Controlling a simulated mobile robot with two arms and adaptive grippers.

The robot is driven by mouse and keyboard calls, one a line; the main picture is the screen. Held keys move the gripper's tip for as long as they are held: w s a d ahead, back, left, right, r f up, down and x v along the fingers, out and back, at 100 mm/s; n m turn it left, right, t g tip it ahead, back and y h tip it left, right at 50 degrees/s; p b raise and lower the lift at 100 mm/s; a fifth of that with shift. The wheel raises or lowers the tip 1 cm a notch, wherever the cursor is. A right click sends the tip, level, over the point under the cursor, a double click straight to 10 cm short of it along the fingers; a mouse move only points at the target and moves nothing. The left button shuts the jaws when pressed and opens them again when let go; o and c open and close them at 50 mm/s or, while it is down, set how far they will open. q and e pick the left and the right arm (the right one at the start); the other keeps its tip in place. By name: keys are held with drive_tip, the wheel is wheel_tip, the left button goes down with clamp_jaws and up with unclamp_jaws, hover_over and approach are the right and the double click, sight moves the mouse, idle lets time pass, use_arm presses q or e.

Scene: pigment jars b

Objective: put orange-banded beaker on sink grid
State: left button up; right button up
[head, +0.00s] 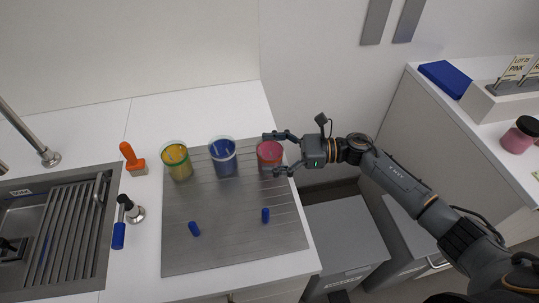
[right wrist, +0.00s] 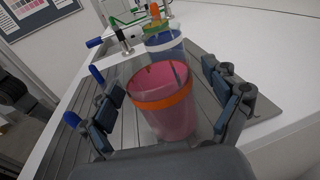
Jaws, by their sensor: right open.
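The orange-banded beaker (head: 270,152), with pink contents, stands upright at the right of the grooved steel board (head: 235,242). In the right wrist view the orange-banded beaker (right wrist: 167,112) fills the middle, its orange band showing near the rim. My right gripper (head: 276,154) reaches in from the right; its open fingers lie on either side of this beaker. In the right wrist view my right gripper (right wrist: 168,92) shows gaps beside the beaker. The sink grid (head: 66,238) lies over the sink at the left, with bare bars. My left gripper is not in view.
A blue beaker (head: 223,160) and a green-banded yellow beaker (head: 176,162) stand left of the orange-banded one. Blue pegs (head: 266,215) stand on the board. An orange-handled tool (head: 131,158) and a blue-handled tap (head: 119,234) stand between board and sink.

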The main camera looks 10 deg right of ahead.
drive_tip(key=shift+c, duration=0.2)
drive_tip(key=c, duration=1.4)
drive_tip(key=shift+d+r, duration=0.1)
